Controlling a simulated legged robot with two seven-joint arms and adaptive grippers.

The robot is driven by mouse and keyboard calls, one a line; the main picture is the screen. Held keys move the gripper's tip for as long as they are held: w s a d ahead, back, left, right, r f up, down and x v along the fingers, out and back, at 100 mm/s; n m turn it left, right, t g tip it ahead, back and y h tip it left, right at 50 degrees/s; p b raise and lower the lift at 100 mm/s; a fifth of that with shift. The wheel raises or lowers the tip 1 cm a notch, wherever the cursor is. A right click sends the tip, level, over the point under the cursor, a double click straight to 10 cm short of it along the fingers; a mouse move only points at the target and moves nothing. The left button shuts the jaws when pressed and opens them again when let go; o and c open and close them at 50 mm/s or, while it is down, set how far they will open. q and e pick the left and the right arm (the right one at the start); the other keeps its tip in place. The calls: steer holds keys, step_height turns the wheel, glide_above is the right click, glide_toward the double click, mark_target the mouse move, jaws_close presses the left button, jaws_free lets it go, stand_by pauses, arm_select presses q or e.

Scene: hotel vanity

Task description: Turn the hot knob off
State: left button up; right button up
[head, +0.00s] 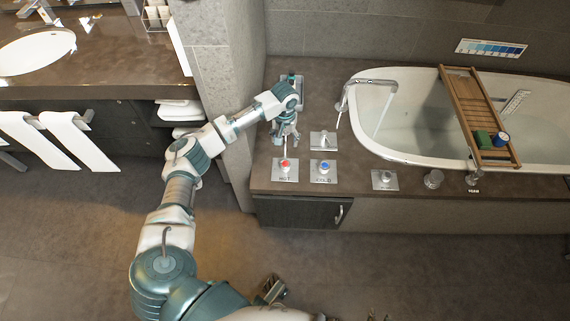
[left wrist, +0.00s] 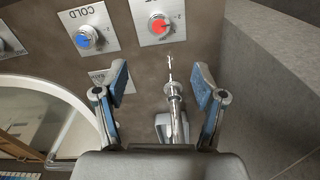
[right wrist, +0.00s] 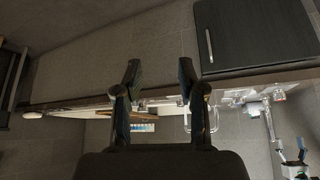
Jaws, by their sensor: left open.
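The hot knob (head: 284,164) has a red cap and sits on a silver plate at the front left corner of the tub deck. It also shows at the top of the left wrist view (left wrist: 160,26). The blue-capped cold knob (head: 323,166) is beside it on the right, and also in the left wrist view (left wrist: 86,37). My left gripper (head: 286,137) is just behind the hot knob, apart from it. In the left wrist view its fingers (left wrist: 161,78) are spread, with the red knob beyond them. My right gripper (right wrist: 160,74) is open and empty, away from the knobs.
A slim chrome fixture (left wrist: 174,100) stands between my left fingers in that view. A chrome spout (head: 368,82) arches over the bathtub (head: 420,161). Another plate (head: 323,140) lies behind the cold knob. A grey wall (head: 222,80) rises left of the deck.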

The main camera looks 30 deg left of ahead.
arm_select(q)
steer(key=b, duration=0.3)
glide_above(285, 164)
step_height(285, 164, down, 10)
steer(key=shift+r, duration=0.1)
step_height(285, 164, down, 7)
steer(key=shift+w+a+r+b, duration=0.1)
steer(key=shift+b, duration=1.05)
steer(key=shift+f, duration=0.3)
arm_select(e)
steer(key=w+a+r+t+y, duration=0.3)
steer(key=w+a+r+t, duration=0.1)
steer(key=w+r+t, duration=0.6)
steer(key=shift+w+a+r+t, duration=0.3)
steer(key=shift+w+a, duration=0.1)
steer(key=shift+w, duration=0.2)
